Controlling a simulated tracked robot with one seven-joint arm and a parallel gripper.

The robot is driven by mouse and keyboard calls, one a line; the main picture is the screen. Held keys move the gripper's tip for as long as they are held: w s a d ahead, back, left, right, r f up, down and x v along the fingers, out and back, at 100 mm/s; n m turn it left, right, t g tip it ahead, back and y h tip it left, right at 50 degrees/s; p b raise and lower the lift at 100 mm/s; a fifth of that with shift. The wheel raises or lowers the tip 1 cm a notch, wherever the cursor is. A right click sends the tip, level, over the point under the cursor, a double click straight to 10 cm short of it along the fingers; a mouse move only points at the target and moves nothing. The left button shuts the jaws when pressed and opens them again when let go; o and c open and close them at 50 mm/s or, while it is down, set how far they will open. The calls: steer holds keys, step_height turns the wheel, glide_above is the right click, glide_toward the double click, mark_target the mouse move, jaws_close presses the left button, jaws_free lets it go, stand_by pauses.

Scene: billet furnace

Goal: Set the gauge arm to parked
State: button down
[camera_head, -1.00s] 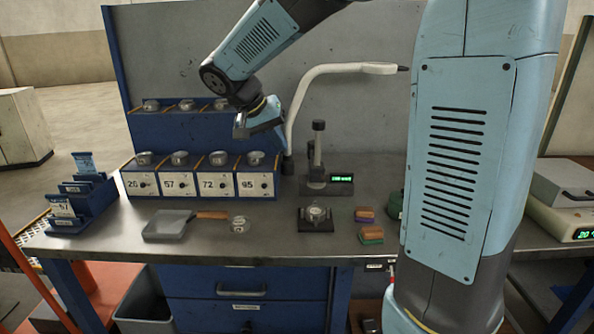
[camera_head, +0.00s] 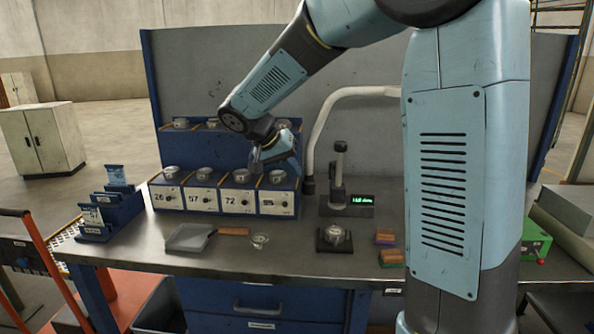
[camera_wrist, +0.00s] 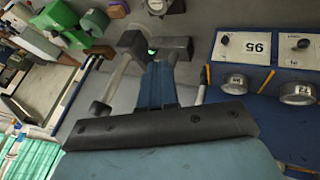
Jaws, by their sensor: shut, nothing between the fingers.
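The gauge (camera_head: 345,207) stands on the bench right of centre, with a dark base and a lit green readout too small to read. Its light post with a dark knob (camera_head: 340,147), which I take for the gauge arm, stands roughly upright. In the wrist view, the grey post (camera_wrist: 121,72) and dark knob (camera_wrist: 101,108) show left of my fingers. My gripper (camera_head: 270,160) is shut and empty, in front of the right end of the blue rack, left of the gauge and apart from it. It also shows in the wrist view (camera_wrist: 157,80).
The blue rack (camera_head: 188,198) holds round tins above labels 26, 57, 72 and 95. A curved white arm (camera_head: 320,125) rises between rack and gauge. A flat grey scoop (camera_head: 188,237), a glass dish (camera_head: 260,240), a dark stand (camera_head: 334,247) and small blocks (camera_head: 391,257) lie in front.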

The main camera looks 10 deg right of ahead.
steer(key=d+f, duration=0.6)
steer(key=d, duration=0.2)
steer(key=shift+w, duration=0.15)
stand_by(0.4)
